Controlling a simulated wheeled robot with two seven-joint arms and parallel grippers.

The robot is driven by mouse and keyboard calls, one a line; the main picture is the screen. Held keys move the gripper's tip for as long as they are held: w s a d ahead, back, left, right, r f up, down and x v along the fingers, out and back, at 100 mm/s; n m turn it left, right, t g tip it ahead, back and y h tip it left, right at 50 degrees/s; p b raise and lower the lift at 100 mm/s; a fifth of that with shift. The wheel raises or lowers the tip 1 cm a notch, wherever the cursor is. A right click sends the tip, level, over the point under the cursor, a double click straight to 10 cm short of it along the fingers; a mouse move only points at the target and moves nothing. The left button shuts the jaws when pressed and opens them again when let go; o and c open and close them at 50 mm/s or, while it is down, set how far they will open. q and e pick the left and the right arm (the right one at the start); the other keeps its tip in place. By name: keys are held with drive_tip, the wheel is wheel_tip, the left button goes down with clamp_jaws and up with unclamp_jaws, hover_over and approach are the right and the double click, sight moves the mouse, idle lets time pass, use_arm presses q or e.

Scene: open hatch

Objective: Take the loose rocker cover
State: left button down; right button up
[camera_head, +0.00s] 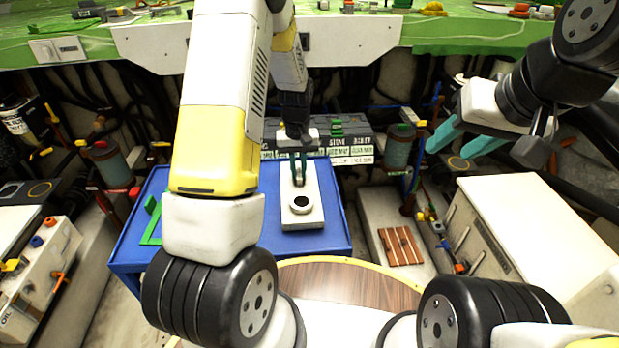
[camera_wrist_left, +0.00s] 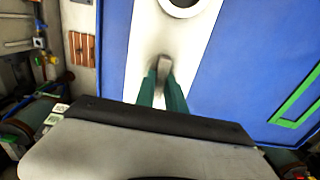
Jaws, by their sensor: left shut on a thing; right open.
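The rocker cover (camera_head: 302,218) is a long off-white plate with a dark-rimmed round hole near its front end. It lies flat over the blue tabletop (camera_head: 335,225); I cannot tell if it touches it. My left gripper (camera_head: 299,172) points down at its far half and is shut on a small grey upright grip on it. In the left wrist view the teal fingers (camera_wrist_left: 163,80) close around that grip, and the plate (camera_wrist_left: 150,35) runs away beneath. My right gripper (camera_head: 470,143) is open and empty in the air at the right, away from the cover.
A green bracket (camera_head: 152,222) lies at the blue table's left. A dark labelled box (camera_head: 350,140) stands behind it. A white cabinet (camera_head: 540,225) and a striped wooden piece (camera_head: 400,246) are at the right. A green worktop (camera_head: 460,35) spans the back.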

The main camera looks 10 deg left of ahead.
use_arm(q)
drive_tip(key=shift+r, duration=1.8)
